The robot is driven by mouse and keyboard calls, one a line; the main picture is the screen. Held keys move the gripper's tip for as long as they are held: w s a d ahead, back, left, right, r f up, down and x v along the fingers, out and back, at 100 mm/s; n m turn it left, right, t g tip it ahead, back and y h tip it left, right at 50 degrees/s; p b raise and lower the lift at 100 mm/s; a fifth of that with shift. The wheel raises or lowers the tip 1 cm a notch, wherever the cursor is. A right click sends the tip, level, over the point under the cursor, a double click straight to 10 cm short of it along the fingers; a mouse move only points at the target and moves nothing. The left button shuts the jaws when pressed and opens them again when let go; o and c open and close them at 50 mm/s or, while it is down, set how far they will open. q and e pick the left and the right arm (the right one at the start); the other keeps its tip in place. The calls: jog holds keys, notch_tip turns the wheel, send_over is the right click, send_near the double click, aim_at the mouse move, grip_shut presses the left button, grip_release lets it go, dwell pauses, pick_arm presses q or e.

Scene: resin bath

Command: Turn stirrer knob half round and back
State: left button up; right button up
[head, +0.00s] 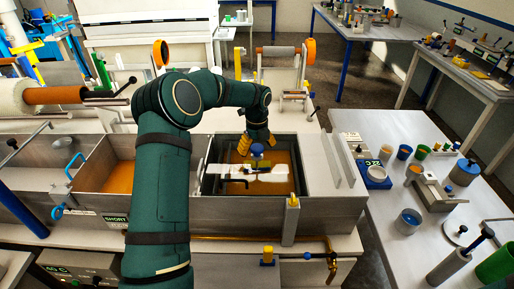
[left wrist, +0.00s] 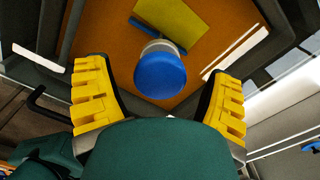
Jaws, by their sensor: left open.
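The stirrer knob is a round blue cap (head: 257,149) over the resin bath, standing on a short grey stem. In the left wrist view the blue knob (left wrist: 160,76) lies between and a little beyond my yellow fingers. My left gripper (head: 252,142) is over the bath, right at the knob in the head view. In the left wrist view my left gripper (left wrist: 158,100) is open, with a wide gap on both sides of the knob, and neither finger touches it. My right gripper is not in view.
The bath (head: 207,187) has a metal rim and orange resin inside. A yellow plate (left wrist: 185,22) lies beside the knob's stem. A second tank with orange liquid (head: 118,178) is to the left. A table with cups and a scale (head: 376,175) stands to the right.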

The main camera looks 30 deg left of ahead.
pick_arm(q)
jog(key=c, duration=1.2)
